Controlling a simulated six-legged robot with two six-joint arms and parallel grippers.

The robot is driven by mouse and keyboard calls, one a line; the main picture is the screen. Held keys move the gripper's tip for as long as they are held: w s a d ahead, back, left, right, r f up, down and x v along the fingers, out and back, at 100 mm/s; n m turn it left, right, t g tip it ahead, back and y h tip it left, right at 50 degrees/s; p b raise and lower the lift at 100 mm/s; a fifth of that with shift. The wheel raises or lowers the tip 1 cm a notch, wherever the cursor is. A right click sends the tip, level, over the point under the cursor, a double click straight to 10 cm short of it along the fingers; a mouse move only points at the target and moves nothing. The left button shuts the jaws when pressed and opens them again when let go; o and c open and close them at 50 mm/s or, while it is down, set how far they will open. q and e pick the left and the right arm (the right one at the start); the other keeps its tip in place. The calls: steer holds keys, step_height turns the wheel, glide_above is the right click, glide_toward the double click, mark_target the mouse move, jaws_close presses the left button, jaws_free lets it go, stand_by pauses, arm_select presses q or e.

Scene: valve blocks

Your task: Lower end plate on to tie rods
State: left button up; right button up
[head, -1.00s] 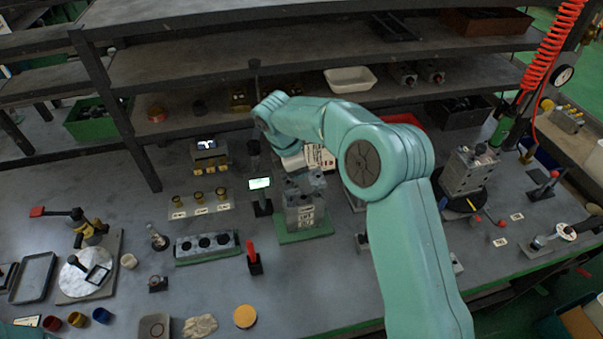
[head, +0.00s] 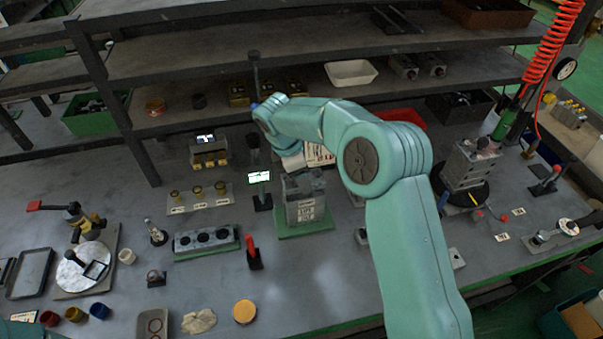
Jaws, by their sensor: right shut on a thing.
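The grey valve block (head: 306,211) stands upright on a green base plate (head: 305,230) near the middle of the bench, with a pale label on its front. My right arm reaches over from the lower right. My right gripper (head: 300,174) points down just above the block, mostly hidden under my forearm. It is shut on a grey plate-like part (head: 303,184) at the block's top, which I take for the end plate. I cannot make out the tie rods, or whether the plate touches the block. My left gripper is out of view.
A small lit screen (head: 259,177) and a dark post stand left of the block. A red-handled clamp (head: 252,254) and a three-hole block (head: 207,239) are in front-left. Another valve block (head: 468,166) stands on a round turntable at right. Shelves rise behind.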

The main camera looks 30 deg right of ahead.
steer(key=shift+f+b, duration=0.8)
steer(key=shift+f, duration=0.6)
steer(key=o, duration=1.3)
steer(key=shift+o, duration=0.2)
steer(key=v, duration=1.6)
steer(key=shift+r, duration=0.2)
steer(key=shift+a, duration=0.1)
